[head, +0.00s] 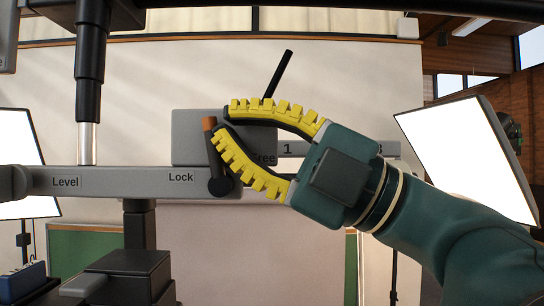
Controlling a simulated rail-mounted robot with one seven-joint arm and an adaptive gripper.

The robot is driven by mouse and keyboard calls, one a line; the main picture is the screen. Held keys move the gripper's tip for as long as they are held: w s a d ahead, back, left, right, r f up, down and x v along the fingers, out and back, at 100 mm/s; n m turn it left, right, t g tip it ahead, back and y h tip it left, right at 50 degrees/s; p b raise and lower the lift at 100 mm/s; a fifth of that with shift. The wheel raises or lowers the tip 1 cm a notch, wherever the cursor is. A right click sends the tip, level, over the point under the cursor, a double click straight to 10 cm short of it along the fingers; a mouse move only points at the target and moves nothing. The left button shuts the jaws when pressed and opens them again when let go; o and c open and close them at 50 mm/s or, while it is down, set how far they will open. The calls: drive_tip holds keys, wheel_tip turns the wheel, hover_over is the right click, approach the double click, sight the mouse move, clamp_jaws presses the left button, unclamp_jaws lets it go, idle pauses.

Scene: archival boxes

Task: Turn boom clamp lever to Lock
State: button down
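The boom clamp lever (214,155) is a short dark bar with an orange-brown tip on a round black pivot. It stands nearly upright, leaning slightly left, between the "Lock" label (181,177) at left and the "Free" label (264,159) at right. My gripper (221,121) comes in from the right. Its two yellow ribbed fingers curve around an empty gap, and their tips come close together at the lever's upper end. The lever tip shows just left of the fingertips. I cannot tell whether the fingers grip the lever or only touch it.
A grey boom (110,181) marked "Level" runs left from the pivot. A grey block (190,150) is behind the lever, with a numbered scale bar (345,149) to its right. A thin black rod (278,74) rises above. Bright light panels (470,150) stand at both sides.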

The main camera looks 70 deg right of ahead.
sight(202, 127)
drive_tip(key=shift+w+a+r+b, duration=0.1)
drive_tip(key=shift+w+a+b, duration=0.1)
drive_tip(key=shift+w, duration=0.4)
drive_tip(key=shift+w+a+b, duration=0.1)
drive_tip(key=shift+w+a, duration=0.1)
drive_tip(key=shift+w, duration=0.6)
drive_tip(key=shift+w+a+f, duration=0.1)
drive_tip(key=shift+w+f, duration=0.1)
drive_tip(key=shift+w, duration=0.1)
drive_tip(key=shift+s+r, duration=0.1)
drive_tip(key=s+d+r, duration=0.1)
drive_tip(key=s+r, duration=0.7)
drive_tip(key=s, duration=0.3)
drive_tip(key=shift+s, duration=0.35)
drive_tip(key=shift+r, duration=0.1)
